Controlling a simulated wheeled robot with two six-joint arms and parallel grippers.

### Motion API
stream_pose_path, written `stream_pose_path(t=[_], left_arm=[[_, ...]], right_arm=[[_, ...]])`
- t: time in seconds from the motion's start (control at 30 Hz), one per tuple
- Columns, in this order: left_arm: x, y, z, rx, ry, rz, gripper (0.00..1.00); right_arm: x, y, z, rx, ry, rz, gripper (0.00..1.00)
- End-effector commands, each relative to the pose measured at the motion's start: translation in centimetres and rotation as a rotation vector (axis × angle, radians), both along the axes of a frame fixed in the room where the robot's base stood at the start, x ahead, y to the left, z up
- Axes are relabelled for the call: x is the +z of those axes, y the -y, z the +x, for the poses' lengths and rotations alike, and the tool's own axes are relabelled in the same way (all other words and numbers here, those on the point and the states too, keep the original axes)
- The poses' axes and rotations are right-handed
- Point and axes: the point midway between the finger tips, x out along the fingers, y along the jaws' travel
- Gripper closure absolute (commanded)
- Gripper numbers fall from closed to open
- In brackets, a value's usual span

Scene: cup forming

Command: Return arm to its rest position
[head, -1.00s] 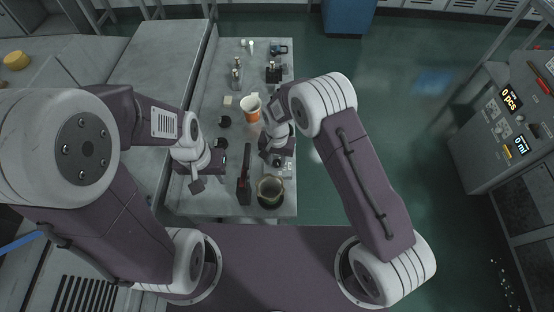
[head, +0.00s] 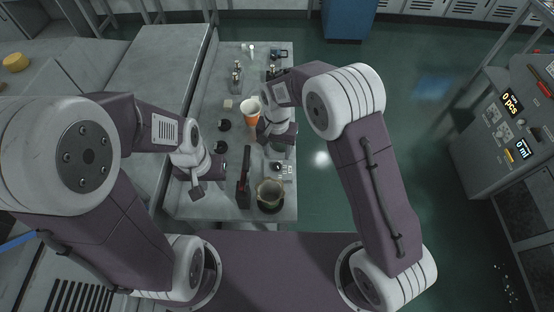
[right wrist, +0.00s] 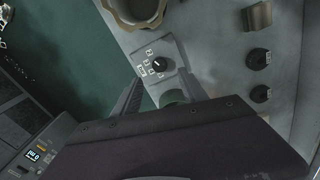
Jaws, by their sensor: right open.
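My right gripper (head: 265,137) is over the workbench (head: 200,208), beside an orange and white cup (head: 252,119). In the right wrist view its two fingers (right wrist: 160,92) are apart, with no held object visible between them. A greenish round thing (right wrist: 174,97) shows partly behind my gripper there. My left gripper (head: 196,185) hangs low over the left edge of the bench; its finger opening is too small to make out.
A small control box with a knob (head: 281,171) and a brownish pot (head: 269,190) stand at the near right of the bench. Dark knobs (head: 223,125), bottles (head: 236,77) and a dark upright tool (head: 243,184) stand nearby. Open floor (head: 325,190) lies right of the bench.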

Motion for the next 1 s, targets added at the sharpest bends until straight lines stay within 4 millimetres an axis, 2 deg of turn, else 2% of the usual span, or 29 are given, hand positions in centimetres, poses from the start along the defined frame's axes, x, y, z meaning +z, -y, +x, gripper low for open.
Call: stream_pose_path(t=[0.17,0.67,0.77,0.83,0.93,1.0], left_arm=[[-0.2,0.0,0.0,0.000,0.000,0.000,0.64],[-0.2,0.0,0.0,0.000,0.000,0.000,0.64],[-0.2,0.0,0.0,0.000,0.000,0.000,0.64],[-0.3,0.0,0.0,0.000,0.000,0.000,0.64],[-0.5,0.0,0.0,0.000,0.000,0.000,0.64],[-0.5,0.0,0.0,0.000,0.000,0.000,0.64]], right_arm=[[1.1,0.0,0.0,0.000,0.000,0.000,0.50],[1.2,0.4,0.2,-0.011,0.000,0.000,0.50],[3.2,2.0,2.0,-0.063,0.044,0.021,0.50],[5.7,4.9,2.7,-0.131,0.079,0.036,0.50],[8.4,10.6,0.5,-0.234,0.101,0.041,0.50],[9.2,14.1,-2.2,-0.251,0.113,0.039,0.50]])
